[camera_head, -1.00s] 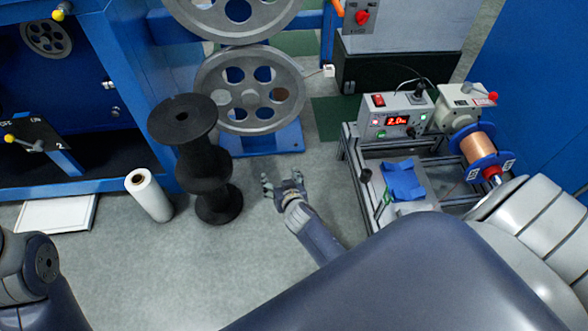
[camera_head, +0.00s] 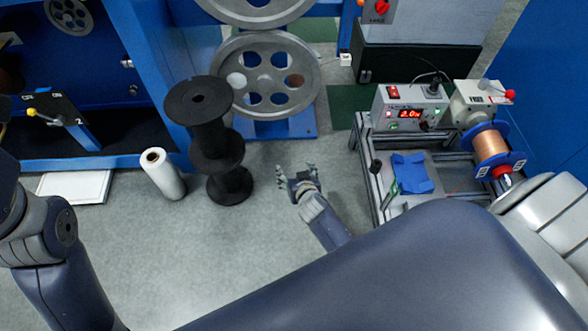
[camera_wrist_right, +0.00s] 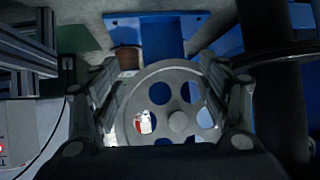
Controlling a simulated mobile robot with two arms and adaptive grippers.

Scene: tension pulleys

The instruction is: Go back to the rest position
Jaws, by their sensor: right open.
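My right gripper (camera_head: 300,180) is open and empty, in the middle of the head view above the grey floor. It is to the right of the black spool stack and left of the bench with the copper spool. In the right wrist view, the open fingers (camera_wrist_right: 158,65) stand apart, with a grey pulley wheel (camera_wrist_right: 180,122) beyond them and nothing held between them. My left arm shows at the left edge of the head view, but its gripper is out of the picture.
Black spools (camera_head: 200,110) stand stacked beside a white roll (camera_head: 163,174). Large grey pulleys (camera_head: 265,75) sit on a blue frame behind. A winding bench with a display box (camera_head: 408,108) and copper spool (camera_head: 490,146) stands at right. Floor at front left is clear.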

